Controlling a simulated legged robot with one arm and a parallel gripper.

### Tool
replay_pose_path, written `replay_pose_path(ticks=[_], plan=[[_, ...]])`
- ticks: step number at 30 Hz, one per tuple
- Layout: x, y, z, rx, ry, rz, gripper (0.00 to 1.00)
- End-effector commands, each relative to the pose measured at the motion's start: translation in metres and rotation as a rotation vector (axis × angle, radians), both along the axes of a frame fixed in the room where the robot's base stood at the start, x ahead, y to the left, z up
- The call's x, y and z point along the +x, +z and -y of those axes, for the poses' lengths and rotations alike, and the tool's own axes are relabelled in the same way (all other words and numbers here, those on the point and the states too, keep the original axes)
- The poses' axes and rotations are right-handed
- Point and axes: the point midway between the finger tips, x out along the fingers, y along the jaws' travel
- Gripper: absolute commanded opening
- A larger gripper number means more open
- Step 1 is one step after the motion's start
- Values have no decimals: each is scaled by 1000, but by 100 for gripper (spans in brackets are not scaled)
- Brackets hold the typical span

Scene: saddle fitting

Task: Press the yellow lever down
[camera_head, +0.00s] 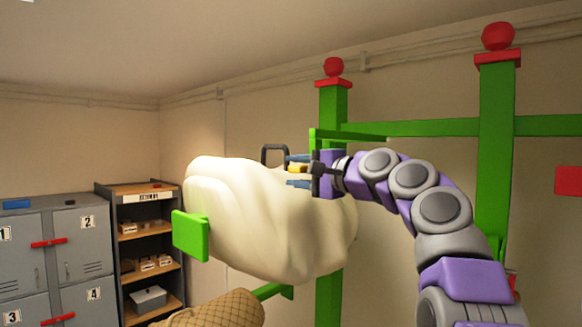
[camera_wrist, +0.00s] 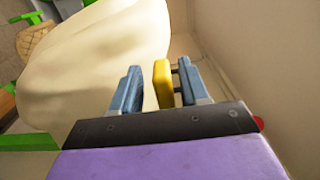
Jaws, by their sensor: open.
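The yellow lever (camera_head: 297,168) is a small yellow piece by the top right of a large cream-coloured padded body (camera_head: 255,225). In the wrist view, the lever (camera_wrist: 163,84) is an upright yellow block with thin dark rods on its right side. My gripper (camera_head: 298,171) is open, with one blue finger on each side of the lever. In the wrist view, my gripper (camera_wrist: 158,85) shows gaps between the lever and both fingers. The lever's mounting is mostly hidden by the fingers and gripper body.
A dark loop handle (camera_head: 274,154) stands on top of the cream body, left of my gripper. A green frame with red-topped posts (camera_head: 496,130) rises behind my arm. A green block (camera_head: 190,236) sits at the body's left. Grey lockers (camera_head: 75,250) and a shelf (camera_head: 145,255) stand far left.

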Motion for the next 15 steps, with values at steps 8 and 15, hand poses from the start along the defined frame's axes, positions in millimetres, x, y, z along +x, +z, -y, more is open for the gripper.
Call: replay_pose_path(ticks=[8,15], plan=[[5,0,-13,-1,0,2,44],[5,-1,-23,-6,0,1,38]])
